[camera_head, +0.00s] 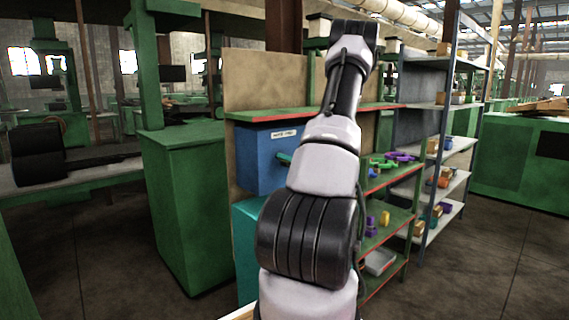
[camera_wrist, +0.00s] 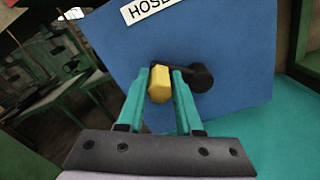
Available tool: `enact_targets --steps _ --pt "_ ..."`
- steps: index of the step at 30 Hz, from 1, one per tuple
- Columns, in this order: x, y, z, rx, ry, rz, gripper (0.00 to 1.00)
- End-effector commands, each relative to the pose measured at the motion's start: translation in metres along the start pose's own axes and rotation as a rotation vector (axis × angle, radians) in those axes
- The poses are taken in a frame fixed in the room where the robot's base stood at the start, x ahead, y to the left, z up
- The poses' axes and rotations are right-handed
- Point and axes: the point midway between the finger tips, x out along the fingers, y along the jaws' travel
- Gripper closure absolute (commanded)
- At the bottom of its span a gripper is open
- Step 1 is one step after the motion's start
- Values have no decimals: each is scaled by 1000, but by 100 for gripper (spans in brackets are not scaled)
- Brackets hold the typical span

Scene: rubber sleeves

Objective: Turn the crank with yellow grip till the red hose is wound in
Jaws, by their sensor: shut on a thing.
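The yellow grip (camera_wrist: 159,88) of the crank is between the teal fingers of my gripper (camera_wrist: 162,73) in the wrist view. My gripper is shut on it. The black crank arm (camera_wrist: 200,77) runs right from behind the right finger to a round dark hub on the blue box (camera_wrist: 235,45). The blue box (camera_head: 255,168) also shows in the head view, with a white label on its front. There my arm hides the crank, and only a bit of teal shows at the box front. The red hose is not seen in either view.
A teal surface (camera_wrist: 265,135) lies below the blue box. To the right in the head view are green shelves with red edges (camera_head: 390,180) and a grey rack (camera_head: 440,140) holding small coloured parts. A green cabinet (camera_head: 185,210) stands to the left.

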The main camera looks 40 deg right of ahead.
Motion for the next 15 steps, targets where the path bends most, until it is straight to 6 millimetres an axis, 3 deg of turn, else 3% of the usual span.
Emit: enact_targets --steps 15 --pt "0 -13 28 485 -1 -2 100"
